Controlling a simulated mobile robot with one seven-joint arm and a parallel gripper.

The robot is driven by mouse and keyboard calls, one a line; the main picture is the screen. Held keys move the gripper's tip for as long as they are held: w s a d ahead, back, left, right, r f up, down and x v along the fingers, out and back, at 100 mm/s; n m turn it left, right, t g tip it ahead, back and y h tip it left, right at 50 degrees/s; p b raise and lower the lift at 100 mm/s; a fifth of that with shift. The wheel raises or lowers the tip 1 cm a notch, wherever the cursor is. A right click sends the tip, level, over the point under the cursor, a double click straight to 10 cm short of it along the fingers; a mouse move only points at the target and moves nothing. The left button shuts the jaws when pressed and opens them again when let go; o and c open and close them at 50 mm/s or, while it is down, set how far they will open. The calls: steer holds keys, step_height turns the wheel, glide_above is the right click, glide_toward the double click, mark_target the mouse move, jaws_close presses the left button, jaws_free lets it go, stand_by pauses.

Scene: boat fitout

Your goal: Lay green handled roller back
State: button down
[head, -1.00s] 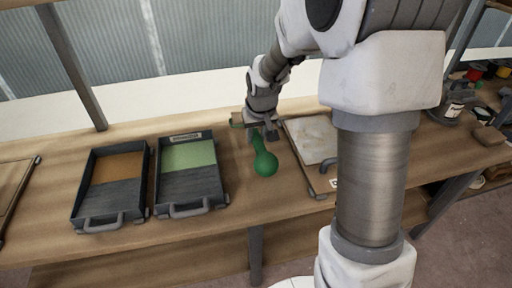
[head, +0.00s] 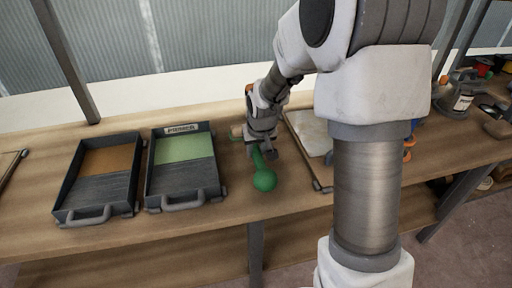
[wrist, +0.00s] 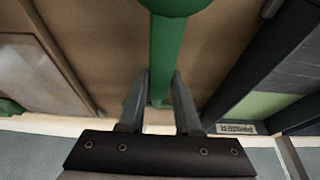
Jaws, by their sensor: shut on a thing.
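The green handled roller has a green handle with a round knob end (head: 264,180), which points toward the bench's front edge in the head view. A pale cylinder end shows just left of my gripper (head: 263,155), probably its roller head. My gripper is shut on the green handle, low over the bench between the primer tray and the flat panel. In the wrist view the handle (wrist: 168,45) runs between the two fingers (wrist: 160,102). I cannot tell whether the roller touches the bench.
A dark tray of green paint labelled PRIMER (head: 183,187) and a tray of brown paint (head: 95,195) stand to the left. A flat pale panel (head: 306,132) lies close right of my gripper. Cans and bottles (head: 465,95) crowd the right end. Another green thing (wrist: 10,107) shows at the wrist view's left edge.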

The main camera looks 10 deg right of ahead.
steer(key=shift+f, duration=0.7)
steer(key=c, duration=0.5)
jaws_free()
